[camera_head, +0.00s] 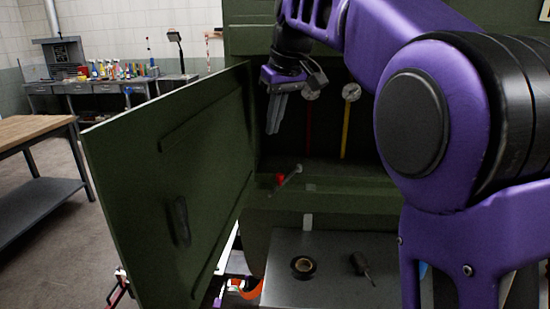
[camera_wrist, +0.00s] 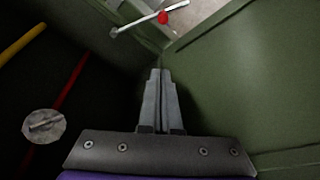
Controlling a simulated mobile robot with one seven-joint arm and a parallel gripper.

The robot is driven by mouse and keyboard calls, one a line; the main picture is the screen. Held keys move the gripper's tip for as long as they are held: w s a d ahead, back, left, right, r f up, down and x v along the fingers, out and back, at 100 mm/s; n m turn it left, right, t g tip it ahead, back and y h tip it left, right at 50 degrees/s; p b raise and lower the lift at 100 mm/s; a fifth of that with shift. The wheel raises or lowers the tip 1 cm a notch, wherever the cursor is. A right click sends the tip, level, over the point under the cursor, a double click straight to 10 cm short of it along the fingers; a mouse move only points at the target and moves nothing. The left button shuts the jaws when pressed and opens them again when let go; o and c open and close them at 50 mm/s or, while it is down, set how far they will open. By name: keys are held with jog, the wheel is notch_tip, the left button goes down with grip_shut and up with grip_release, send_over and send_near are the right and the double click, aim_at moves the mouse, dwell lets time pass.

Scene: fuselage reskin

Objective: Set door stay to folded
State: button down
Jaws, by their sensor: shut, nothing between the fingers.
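The door stay (camera_head: 290,175) is a thin grey metal rod with a red knob, at the lower front edge of the cabinet opening. It also shows at the top of the wrist view (camera_wrist: 140,22), with its red knob near its right part. The green door (camera_head: 165,180) stands open to the left. My gripper (camera_head: 273,130) points down inside the opening, near the door's hinge side and above the stay. Its fingers are together and empty in the wrist view (camera_wrist: 160,75). It is apart from the stay. I cannot tell where the rod's ends attach.
Inside the dark cabinet are a red strip (camera_head: 308,130) and a yellow strip (camera_head: 345,130) with round discs on top. Below is a grey surface (camera_head: 320,290) with a black ring (camera_head: 303,267) and a screwdriver (camera_head: 360,268). A workbench (camera_head: 35,128) stands at far left.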

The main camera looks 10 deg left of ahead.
notch_tip(320, 180, down, 10)
jog(key=b, duration=0.2)
jog(key=shift+s+d+r, duration=0.2)
jog(key=shift+s+r, duration=0.05)
jog(key=shift+s+d, duration=0.1)
dwell(0.5)
jog(key=shift+d+n, duration=0.2)
jog(key=shift+n, duration=0.2)
